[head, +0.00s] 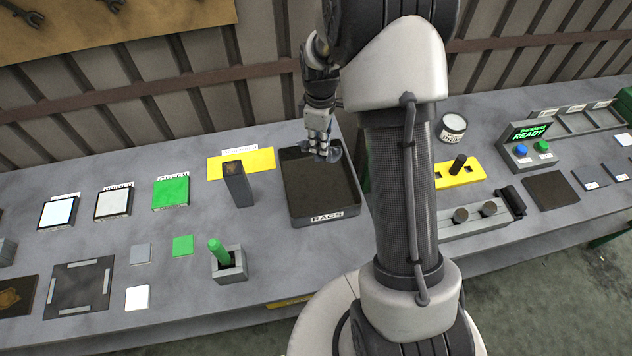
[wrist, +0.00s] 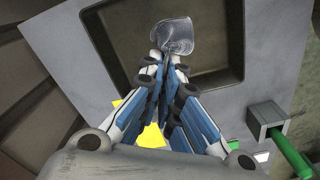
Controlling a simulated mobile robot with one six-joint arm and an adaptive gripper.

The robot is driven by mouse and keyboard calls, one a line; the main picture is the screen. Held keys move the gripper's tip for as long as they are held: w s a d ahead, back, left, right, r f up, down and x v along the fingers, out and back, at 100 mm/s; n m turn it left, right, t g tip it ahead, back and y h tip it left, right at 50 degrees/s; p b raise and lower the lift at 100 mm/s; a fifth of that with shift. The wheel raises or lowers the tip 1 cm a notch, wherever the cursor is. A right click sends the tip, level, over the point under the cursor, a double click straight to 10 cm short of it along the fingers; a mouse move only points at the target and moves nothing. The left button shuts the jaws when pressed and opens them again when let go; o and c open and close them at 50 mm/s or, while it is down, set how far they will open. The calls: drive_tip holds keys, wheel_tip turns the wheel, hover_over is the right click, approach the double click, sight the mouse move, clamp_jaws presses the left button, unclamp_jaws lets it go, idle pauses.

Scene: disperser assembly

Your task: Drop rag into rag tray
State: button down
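The rag tray (head: 318,190) is a dark shallow box labelled RAGS on the grey bench, at the middle of the head view. Its recess also shows in the wrist view (wrist: 123,45). My gripper (head: 321,150) is over the far part of the tray, pointing down. In the wrist view its fingers (wrist: 168,60) come together at the tips. They are shut on a small grey-blue rag (wrist: 172,36), which sticks out past the fingertips above the tray. The rag also shows at the fingers in the head view (head: 333,153). No other rag is visible in the tray.
A dark upright block (head: 237,185) and a yellow plate (head: 258,162) are left of the tray. A grey holder (head: 229,265) with a green-handled tool stands front left. My arm hides the bench right of the tray. A wall (head: 200,105) rises behind the bench.

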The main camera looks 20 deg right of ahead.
wheel_tip(320, 180, down, 5)
drive_tip(key=b, duration=0.3)
drive_tip(key=shift+f, duration=0.1)
drive_tip(key=c, duration=1.8)
unclamp_jaws()
drive_tip(key=shift+o, duration=0.2)
drive_tip(key=o, duration=0.6)
drive_tip(key=shift+o, duration=0.5)
drive_tip(key=o, duration=0.6)
